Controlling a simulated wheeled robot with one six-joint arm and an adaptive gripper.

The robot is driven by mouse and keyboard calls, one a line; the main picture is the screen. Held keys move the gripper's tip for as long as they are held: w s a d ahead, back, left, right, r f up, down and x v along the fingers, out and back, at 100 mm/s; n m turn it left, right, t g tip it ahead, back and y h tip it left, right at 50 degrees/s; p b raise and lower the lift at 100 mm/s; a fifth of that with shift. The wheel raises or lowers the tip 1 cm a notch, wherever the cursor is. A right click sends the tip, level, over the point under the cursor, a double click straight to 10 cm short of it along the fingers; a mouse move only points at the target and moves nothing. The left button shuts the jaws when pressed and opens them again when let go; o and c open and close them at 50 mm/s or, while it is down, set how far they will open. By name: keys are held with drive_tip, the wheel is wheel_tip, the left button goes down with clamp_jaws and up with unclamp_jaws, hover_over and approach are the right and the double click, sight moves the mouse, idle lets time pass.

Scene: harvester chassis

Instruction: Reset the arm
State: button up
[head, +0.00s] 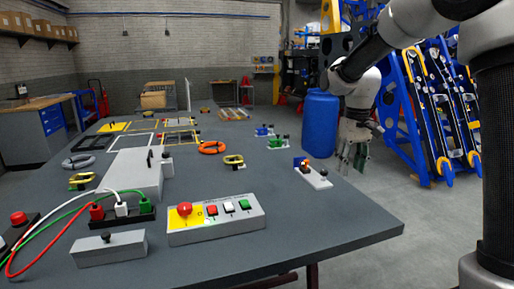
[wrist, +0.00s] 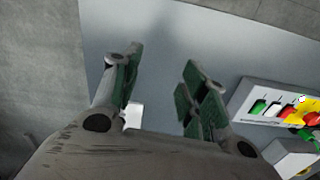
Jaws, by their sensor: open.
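My gripper (head: 353,158) hangs at the right of the grey table in the head view, just beyond its right edge in the picture, fingers pointing down. In the wrist view its two green-padded fingers (wrist: 162,75) are spread apart with nothing between the tips. A small white thing (wrist: 133,115) shows behind the left finger; I cannot tell what it is.
The grey table (head: 300,235) holds a button box (head: 217,219), a small white block with coloured parts (head: 313,175), an orange ring (head: 212,147) and cables. A blue barrel (head: 319,125) and blue rack (head: 425,110) stand behind. The table's front right corner is clear.

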drive_tip(key=s+d+r+t, duration=0.1)
drive_tip(key=s+d+r, duration=0.1)
drive_tip(key=s, duration=0.7)
drive_tip(key=s+d+r+m+t, duration=0.1)
drive_tip(key=s+d+t, duration=0.1)
drive_tip(key=s, duration=0.7)
drive_tip(key=s+d+r+m+t, duration=0.1)
drive_tip(key=s+d, duration=0.3)
drive_tip(key=s, duration=0.5)
drive_tip(key=shift+s+d+r+t, duration=0.3)
drive_tip(key=shift+r+t, duration=0.1)
drive_tip(key=shift+r, duration=0.4)
